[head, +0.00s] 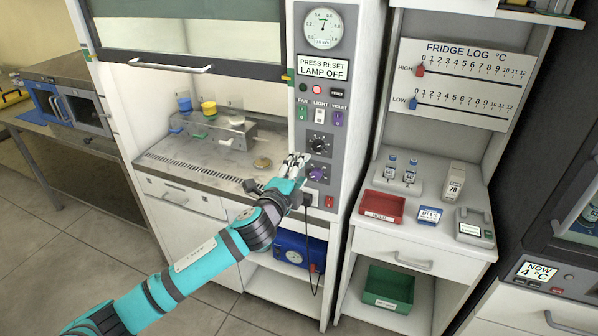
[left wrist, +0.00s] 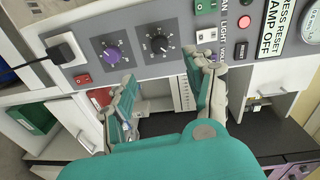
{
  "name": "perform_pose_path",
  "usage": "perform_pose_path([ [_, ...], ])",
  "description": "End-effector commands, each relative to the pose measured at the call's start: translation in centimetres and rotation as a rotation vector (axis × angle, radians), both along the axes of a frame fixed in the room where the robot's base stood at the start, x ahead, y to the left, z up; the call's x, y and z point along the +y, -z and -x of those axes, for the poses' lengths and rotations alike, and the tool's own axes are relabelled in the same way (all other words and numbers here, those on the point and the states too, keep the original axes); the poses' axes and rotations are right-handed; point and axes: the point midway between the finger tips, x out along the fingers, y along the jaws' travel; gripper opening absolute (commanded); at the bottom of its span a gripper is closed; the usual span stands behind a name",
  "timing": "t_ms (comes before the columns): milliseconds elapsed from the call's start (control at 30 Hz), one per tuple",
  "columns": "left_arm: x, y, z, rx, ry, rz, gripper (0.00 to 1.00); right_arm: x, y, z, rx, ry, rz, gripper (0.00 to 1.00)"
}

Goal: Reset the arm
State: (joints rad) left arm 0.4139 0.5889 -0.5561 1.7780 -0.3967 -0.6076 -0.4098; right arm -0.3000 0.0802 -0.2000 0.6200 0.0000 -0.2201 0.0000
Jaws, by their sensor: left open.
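My left arm (head: 205,258) reaches in from the lower left in the head view. Its teal and grey gripper (head: 294,162) is in front of the lower part of the cabinet's control panel (head: 318,137), near the purple knob (head: 317,173). In the left wrist view the gripper (left wrist: 165,75) has its two fingers spread apart, with nothing between them. The panel, with the purple knob (left wrist: 112,54) and black knob (left wrist: 159,44), lies beyond the fingers. I cannot tell whether a finger touches the panel. My right gripper is not in view.
The cabinet's worktop (head: 205,160) holds a metal block with blue and yellow caps. Right of the panel, a shelf carries small bottles, a red tray (head: 382,206) and a printed card. A green bin (head: 388,288) sits below. A black cord hangs near the gripper.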

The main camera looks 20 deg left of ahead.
Motion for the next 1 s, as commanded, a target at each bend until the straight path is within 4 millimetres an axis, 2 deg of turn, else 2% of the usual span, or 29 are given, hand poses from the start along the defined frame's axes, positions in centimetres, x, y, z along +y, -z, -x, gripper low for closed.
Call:
perform_pose_path([
  [400, 0.0, 0.1, 0.0, 0.001, -0.001, 0.001, 0.54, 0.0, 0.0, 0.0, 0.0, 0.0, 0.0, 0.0],
  [467, 0.1, 0.8, 0.0, 0.013, -0.004, 0.007, 0.54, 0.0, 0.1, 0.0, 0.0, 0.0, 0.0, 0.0],
  [533, 0.5, 2.7, 0.0, 0.044, -0.014, 0.028, 0.54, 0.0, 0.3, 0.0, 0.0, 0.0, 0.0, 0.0],
  [567, 0.7, 4.0, -0.1, 0.064, -0.021, 0.042, 0.54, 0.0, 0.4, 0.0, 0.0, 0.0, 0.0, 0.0],
  [667, 1.7, 10.0, 0.3, 0.16, -0.053, 0.11, 0.54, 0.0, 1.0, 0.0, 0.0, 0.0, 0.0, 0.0],
  [700, 2.2, 12.9, 0.7, 0.205, -0.071, 0.144, 0.54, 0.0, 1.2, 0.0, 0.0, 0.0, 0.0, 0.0],
  [767, 2.9, 17.5, 1.6, 0.278, -0.101, 0.199, 0.54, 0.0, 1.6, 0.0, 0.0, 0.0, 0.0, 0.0],
  [800, 3.3, 20.4, 2.3, 0.324, -0.121, 0.234, 0.54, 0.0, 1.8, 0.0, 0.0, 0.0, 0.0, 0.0],
  [867, 3.8, 24.8, 3.8, 0.392, -0.155, 0.289, 0.54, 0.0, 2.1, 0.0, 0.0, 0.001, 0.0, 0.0],
  [1000, 4.7, 34.6, 8.4, 0.545, -0.241, 0.408, 0.54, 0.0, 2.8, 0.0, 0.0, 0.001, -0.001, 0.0],
])
